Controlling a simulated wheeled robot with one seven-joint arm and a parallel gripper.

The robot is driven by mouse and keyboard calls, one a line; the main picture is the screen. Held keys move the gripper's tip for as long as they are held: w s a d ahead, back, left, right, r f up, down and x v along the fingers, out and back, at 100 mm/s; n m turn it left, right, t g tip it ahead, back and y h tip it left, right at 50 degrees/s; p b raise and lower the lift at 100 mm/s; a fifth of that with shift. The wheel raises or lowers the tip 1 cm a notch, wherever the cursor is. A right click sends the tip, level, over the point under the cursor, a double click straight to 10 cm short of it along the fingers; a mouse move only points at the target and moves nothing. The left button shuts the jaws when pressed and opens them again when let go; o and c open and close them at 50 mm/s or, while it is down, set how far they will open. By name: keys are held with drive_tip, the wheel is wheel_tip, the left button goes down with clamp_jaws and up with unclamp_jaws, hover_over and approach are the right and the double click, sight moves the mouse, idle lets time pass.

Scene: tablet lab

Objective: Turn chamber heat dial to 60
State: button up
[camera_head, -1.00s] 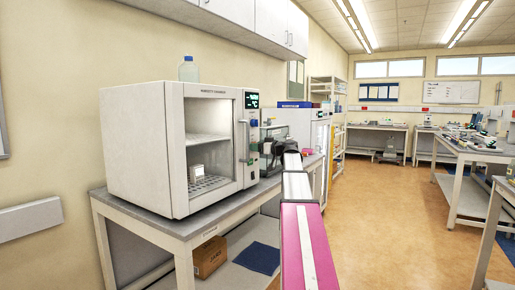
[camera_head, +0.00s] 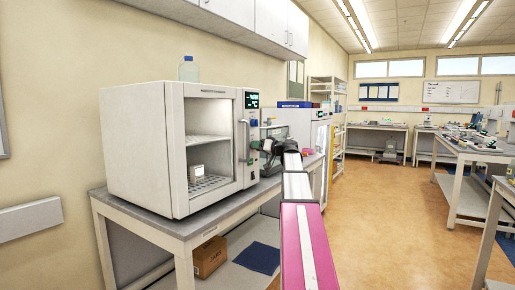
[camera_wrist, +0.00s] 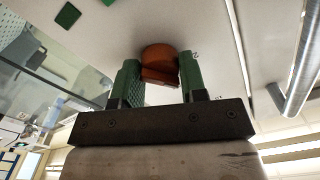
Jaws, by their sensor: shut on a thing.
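The white humidity chamber (camera_head: 133,140) stands on a bench at the left in the head view, with a lit display (camera_head: 251,100) at the top of its right-hand control panel. In the wrist view, the orange-brown dial (camera_wrist: 158,56) sticks out of the pale panel. My gripper (camera_wrist: 159,68) has its two green fingers on either side of the dial and is shut on it. In the head view, my gripper (camera_head: 257,146) is at the panel's right side and hides the dial. The dial's setting is not readable.
The chamber's glass door has a vertical handle (camera_head: 243,141) close to the panel. A small pale container (camera_head: 197,172) is inside the chamber. A bottle (camera_head: 188,69) stands on top. Green squares (camera_wrist: 67,15) show on the panel beside the dial.

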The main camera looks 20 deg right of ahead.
drive_tip(key=m, duration=0.4)
drive_tip(key=shift+m, duration=0.3)
drive_tip(key=m, duration=1)
drive_tip(key=shift+m, duration=2.3)
drive_tip(key=o, duration=0.9)
